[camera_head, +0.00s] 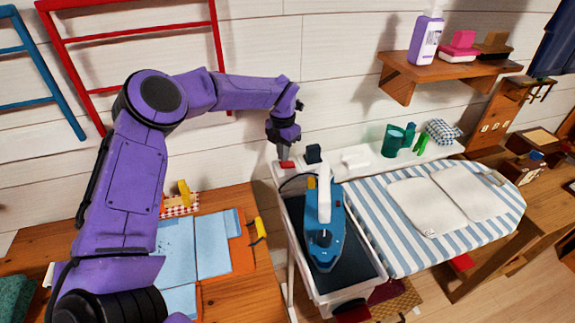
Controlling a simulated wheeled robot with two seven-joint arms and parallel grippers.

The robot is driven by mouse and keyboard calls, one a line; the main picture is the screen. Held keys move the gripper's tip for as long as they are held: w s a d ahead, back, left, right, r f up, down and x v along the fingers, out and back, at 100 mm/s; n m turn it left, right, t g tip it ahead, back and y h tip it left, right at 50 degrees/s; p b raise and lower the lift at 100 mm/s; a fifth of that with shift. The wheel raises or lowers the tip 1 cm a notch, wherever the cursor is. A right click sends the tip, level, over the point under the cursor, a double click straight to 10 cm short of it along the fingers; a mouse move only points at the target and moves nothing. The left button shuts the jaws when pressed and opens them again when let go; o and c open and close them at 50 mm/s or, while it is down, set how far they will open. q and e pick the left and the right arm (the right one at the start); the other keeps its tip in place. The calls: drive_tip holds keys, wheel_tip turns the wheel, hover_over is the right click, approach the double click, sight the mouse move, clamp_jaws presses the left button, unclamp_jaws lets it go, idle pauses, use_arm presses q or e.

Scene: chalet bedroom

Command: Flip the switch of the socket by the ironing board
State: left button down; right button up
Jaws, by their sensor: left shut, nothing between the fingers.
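The ironing board (371,206) has a blue and white striped cover and a white ledge along the wall. At the left end of the ledge is a small red switch (286,165), with a black plug (313,153) right of it; the socket body is hard to make out. My purple left arm reaches over from the left. Its left gripper (284,154) points down, shut and empty, with the tips just above or on the red switch; I cannot tell whether they touch. The tips partly cover the switch. My right gripper is not in view.
A blue and white iron (325,225) stands in the dark tray (372,284) at the board's near end. Green cups (392,141) and a checked cloth sit on the ledge. A wooden shelf (398,84) juts from the wall above. A table with folded blue cloth (213,246) is at left.

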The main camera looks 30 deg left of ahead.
sight(284, 164)
use_arm(q)
drive_tip(key=shift+s+f+b, duration=0.1)
drive_tip(key=shift+f+b, duration=0.65)
drive_tip(key=shift+f, duration=0.3)
idle(0.6)
drive_tip(key=shift+r, duration=0.1)
drive_tip(key=shift+r+p, duration=0.55)
drive_tip(key=shift+p, duration=0.05)
wheel_tip(284, 164, up, 6)
drive_tip(key=p, duration=0.4)
drive_tip(key=shift+f, duration=0.1)
drive_tip(key=shift+d+f, duration=0.1)
